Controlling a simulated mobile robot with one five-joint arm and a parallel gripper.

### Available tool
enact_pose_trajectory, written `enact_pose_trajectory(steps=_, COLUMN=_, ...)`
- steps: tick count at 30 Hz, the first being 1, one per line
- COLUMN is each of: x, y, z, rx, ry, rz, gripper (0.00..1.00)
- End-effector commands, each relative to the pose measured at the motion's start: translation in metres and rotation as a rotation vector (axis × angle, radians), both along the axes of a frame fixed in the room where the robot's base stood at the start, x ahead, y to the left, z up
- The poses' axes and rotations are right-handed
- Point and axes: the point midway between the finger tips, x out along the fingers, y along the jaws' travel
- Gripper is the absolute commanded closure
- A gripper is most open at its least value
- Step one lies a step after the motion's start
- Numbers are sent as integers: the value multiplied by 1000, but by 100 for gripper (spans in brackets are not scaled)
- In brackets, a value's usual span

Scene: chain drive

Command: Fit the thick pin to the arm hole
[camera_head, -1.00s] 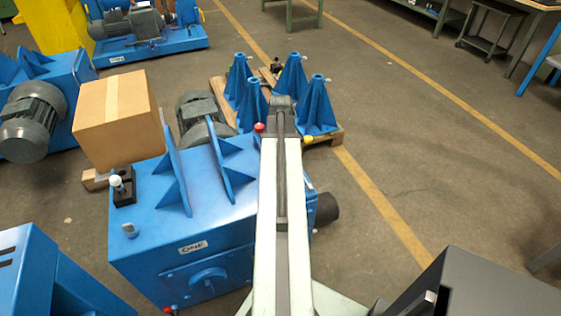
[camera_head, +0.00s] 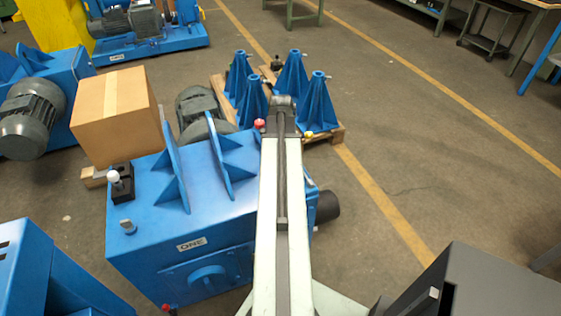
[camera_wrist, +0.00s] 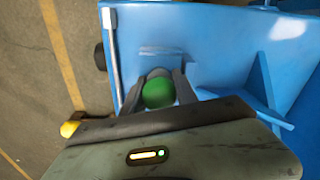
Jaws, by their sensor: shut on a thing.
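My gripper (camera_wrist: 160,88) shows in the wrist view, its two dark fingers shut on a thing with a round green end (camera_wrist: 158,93). A grey part shows behind the green end. I take this to be the thick pin, but its shaft is hidden, so its thickness cannot be told. The fingers are over the blue machine's top, near its edge. In the head view the gripper and the held thing are hidden behind my arm. The blue machine (camera_head: 150,250), labelled ONE, carries two upright blue brackets (camera_head: 173,170). I cannot make out the arm hole.
A cardboard box (camera_head: 115,118) and a grey motor (camera_head: 197,105) are behind. Blue stands (camera_head: 318,105) sit on a pallet.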

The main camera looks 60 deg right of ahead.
Motion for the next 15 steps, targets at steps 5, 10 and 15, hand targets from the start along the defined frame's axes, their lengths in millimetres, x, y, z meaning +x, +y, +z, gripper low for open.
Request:
enact_pose_trajectory(steps=5, x=0, y=0, z=10, rx=0, ry=0, rz=-1, gripper=100)
enact_pose_trajectory(steps=10, x=-1, y=-1, z=18, rx=0, ry=0, rz=-1, gripper=100)
enact_pose_trajectory(steps=15, x=-1, y=-1, z=25, rx=0, ry=0, rz=-1, gripper=100)
